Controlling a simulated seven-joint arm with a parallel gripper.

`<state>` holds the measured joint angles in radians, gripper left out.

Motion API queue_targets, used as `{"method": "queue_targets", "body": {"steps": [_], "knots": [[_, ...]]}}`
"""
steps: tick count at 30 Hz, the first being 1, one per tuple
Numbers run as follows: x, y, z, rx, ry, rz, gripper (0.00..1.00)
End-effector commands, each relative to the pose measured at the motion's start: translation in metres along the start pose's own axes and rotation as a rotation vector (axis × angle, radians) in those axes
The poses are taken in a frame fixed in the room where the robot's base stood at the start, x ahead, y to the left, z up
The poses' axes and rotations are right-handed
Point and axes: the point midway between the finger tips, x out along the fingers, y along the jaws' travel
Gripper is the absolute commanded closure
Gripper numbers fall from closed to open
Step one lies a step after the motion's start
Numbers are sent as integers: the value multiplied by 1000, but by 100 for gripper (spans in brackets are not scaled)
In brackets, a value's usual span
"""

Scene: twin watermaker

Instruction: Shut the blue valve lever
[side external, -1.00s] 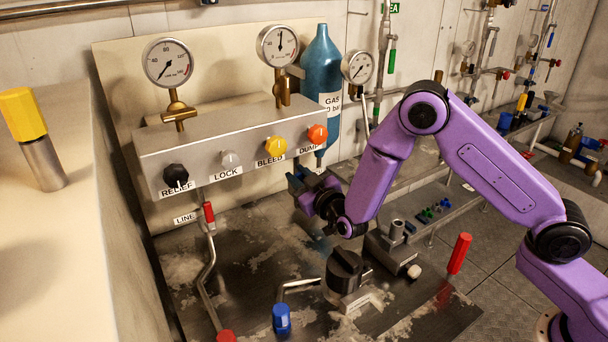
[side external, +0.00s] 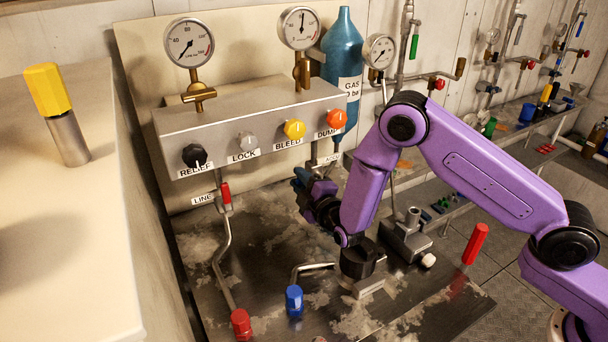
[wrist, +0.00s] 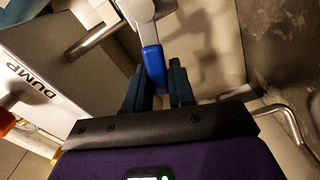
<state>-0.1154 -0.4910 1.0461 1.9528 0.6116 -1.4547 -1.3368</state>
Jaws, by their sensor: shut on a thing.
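The blue valve lever (wrist: 152,62) has a blue sleeve on a pale metal arm, in the wrist view at top centre. My gripper (wrist: 160,84) has its two dark fingers on either side of the sleeve and is shut on it. In the side external view my gripper (side external: 303,184) is low in front of the grey panel, below the BLEED and DUMP knobs. There the gripper hides the lever it holds, and I cannot tell the lever's exact angle.
The grey panel (side external: 222,119) carries gauges and coloured knobs. A red-sleeved lever (side external: 226,193) sits at its left.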

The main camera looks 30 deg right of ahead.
Motion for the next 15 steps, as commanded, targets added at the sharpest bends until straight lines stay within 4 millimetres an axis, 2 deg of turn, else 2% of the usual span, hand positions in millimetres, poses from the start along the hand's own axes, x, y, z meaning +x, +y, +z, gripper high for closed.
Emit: {"method": "queue_targets", "body": {"steps": [6, 15], "knots": [[-1, -12, 0, -155, 2, -5, 100], [-1, -19, 2, -274, 3, -4, 100]]}}
